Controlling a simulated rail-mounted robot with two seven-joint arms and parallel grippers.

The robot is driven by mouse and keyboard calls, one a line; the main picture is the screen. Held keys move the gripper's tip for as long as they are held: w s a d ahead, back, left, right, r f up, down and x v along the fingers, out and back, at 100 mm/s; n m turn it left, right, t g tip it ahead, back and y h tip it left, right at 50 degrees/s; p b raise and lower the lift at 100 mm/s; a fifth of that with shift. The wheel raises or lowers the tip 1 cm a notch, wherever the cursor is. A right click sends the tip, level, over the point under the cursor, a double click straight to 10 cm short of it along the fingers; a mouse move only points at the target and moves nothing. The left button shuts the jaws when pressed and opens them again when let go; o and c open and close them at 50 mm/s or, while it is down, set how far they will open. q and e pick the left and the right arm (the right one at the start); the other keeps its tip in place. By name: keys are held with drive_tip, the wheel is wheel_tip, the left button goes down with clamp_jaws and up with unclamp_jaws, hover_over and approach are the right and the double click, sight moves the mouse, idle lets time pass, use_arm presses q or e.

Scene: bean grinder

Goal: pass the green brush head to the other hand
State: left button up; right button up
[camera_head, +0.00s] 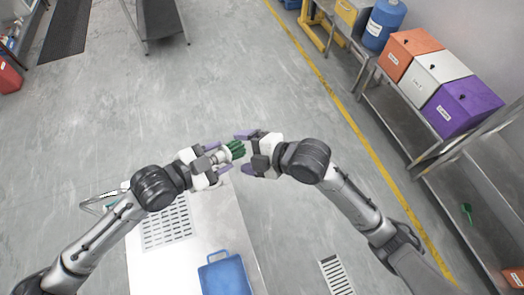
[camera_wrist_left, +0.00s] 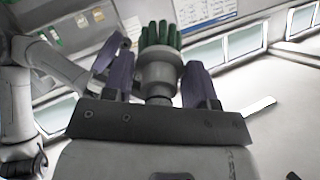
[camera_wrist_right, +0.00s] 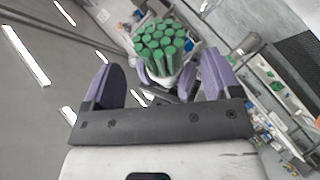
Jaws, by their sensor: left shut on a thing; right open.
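The green brush head (camera_head: 236,149) has a tuft of green bristles on a pale grey round base. My left gripper (camera_head: 224,160) is shut on its base, and the bristles point toward my right gripper. In the left wrist view the brush head (camera_wrist_left: 160,62) stands between the purple fingers (camera_wrist_left: 160,82). My right gripper (camera_head: 246,152) is open and faces the bristles from the right. In the right wrist view the bristle ends of the brush head (camera_wrist_right: 162,45) show just beyond and between the open fingers (camera_wrist_right: 160,85). I see no clear contact there.
A table (camera_head: 215,225) below holds a blue tray (camera_head: 225,274) and a perforated grey panel (camera_head: 167,225). Orange (camera_head: 408,50), white (camera_head: 433,75) and purple (camera_head: 462,104) boxes stand on a bench at the right. The floor beyond the grippers is clear.

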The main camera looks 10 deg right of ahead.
drive_tip(key=shift+x, duration=2.1)
drive_tip(key=shift+c, duration=0.4)
drive_tip(key=c, duration=0.7)
drive_tip(key=o, duration=0.8)
drive_tip(key=shift+r, duration=0.1)
drive_tip(key=v, duration=1.2)
